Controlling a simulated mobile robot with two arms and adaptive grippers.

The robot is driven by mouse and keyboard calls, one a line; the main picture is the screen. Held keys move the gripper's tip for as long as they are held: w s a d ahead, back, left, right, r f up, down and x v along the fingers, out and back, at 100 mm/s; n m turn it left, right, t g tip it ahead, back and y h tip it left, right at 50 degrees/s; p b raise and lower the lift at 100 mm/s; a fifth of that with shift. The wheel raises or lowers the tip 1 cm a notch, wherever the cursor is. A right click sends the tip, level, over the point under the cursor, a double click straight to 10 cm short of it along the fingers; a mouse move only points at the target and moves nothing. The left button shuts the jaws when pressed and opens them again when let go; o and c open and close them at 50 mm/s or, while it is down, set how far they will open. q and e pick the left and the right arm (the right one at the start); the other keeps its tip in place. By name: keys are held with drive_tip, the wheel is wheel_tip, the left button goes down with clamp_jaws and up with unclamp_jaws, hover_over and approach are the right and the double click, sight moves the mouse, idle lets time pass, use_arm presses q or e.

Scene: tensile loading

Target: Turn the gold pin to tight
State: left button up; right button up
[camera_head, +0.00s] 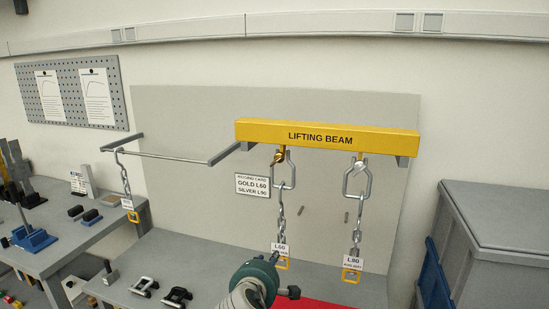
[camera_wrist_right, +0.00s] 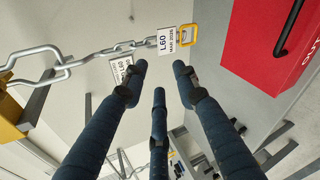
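The gold pin (camera_head: 279,157) shows small at the top of the left shackle (camera_head: 284,172), under the yellow lifting beam (camera_head: 320,138). I cannot tell how far it is turned. A silver pin (camera_head: 360,161) is at the right shackle (camera_head: 357,181). The L60 chain hangs from the left shackle to a tag (camera_head: 280,249); this tag also shows in the right wrist view (camera_wrist_right: 167,41). My right gripper (camera_wrist_right: 160,75) is open and empty, its blue fingers apart near the L60 chain. My right arm is low in the head view, below the shackles. My left gripper is not in view.
A record card (camera_head: 253,186) reads gold L60, silver L90. The L90 chain (camera_head: 356,236) hangs at the right. A red box (camera_wrist_right: 265,45) with a black handle is below the chains. Two loose shackles (camera_head: 144,286) lie on the bench. A grey cabinet (camera_head: 500,215) stands right.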

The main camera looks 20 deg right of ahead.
wheel_tip(320, 180, up, 16)
drive_tip(key=w+a+n+t+h, duration=0.2)
drive_tip(key=t+h, duration=0.1)
drive_tip(key=h, duration=0.1)
approach(273, 163)
drive_tip(key=shift+n, duration=0.4)
drive_tip(key=p+x, duration=0.2)
drive_tip(key=x, duration=0.2)
drive_tip(key=p+x, duration=0.2)
drive_tip(key=x, duration=0.3)
drive_tip(key=shift+s+r, duration=0.1)
drive_tip(key=shift+r, duration=0.1)
drive_tip(key=shift+w+d+p, duration=0.3)
drive_tip(key=shift+w+p, duration=0.1)
drive_tip(key=shift+w, duration=0.05)
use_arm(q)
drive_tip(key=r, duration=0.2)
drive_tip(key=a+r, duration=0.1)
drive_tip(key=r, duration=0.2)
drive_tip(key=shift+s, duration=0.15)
use_arm(e)
drive_tip(key=shift+w+f, duration=0.1)
drive_tip(key=shift+f, duration=0.05)
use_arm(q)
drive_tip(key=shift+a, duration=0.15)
use_arm(e)
clamp_jaws()
